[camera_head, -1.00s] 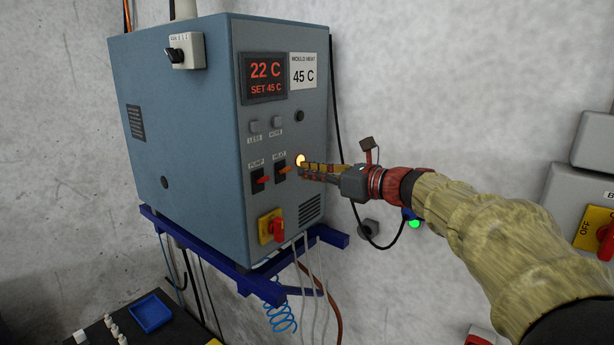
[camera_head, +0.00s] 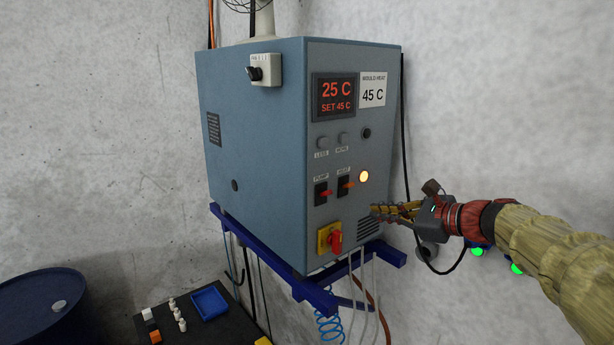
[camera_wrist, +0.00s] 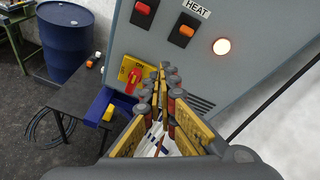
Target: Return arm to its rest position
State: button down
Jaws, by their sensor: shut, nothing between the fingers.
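My gripper (camera_head: 376,211) is shut and empty, in front of the lower right of the blue-grey heater cabinet's front panel (camera_head: 335,120), near its vent slots. It also shows in the wrist view (camera_wrist: 160,88), fingers together, pointing past the panel's lower part. I cannot tell whether it touches the panel. My arm in its tan sleeve reaches in from the right. The display (camera_head: 336,96) reads 25 C, SET 45 C. The round lamp (camera_head: 364,176) glows yellow. The pump switch (camera_head: 323,193) and heat switch (camera_head: 346,186) have orange-red levers. A red rotary switch (camera_head: 334,243) sits on a yellow plate.
The cabinet rests on a blue wall bracket (camera_head: 390,254) with hoses and cables hanging below. A black table (camera_head: 195,334) holds a blue tray (camera_head: 209,303) and small parts. A blue drum (camera_head: 40,310) stands at the left. Bare wall lies right of the cabinet.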

jog(key=s+f+n+g+h+b, duration=0.2)
jog(key=s+f+n+b, duration=0.5)
jog(key=s+f+b, duration=0.4)
jog(key=s+a+f+n+g+h+b, duration=0.1)
jog(key=s+f+n+h+b, duration=0.3)
jog(key=f, duration=1.9)
jog(key=s+f+n+g+h+b, duration=0.2)
jog(key=s+f+n+b, duration=1)
jog(key=s+f+b, duration=0.5)
jog(key=s, duration=0.4)
jog(key=shift+s+a+f+g+h+b, duration=0.3)
jog(key=shift+a+f+g+h+b, duration=0.05)
jog(key=shift+g+h, duration=0.05)
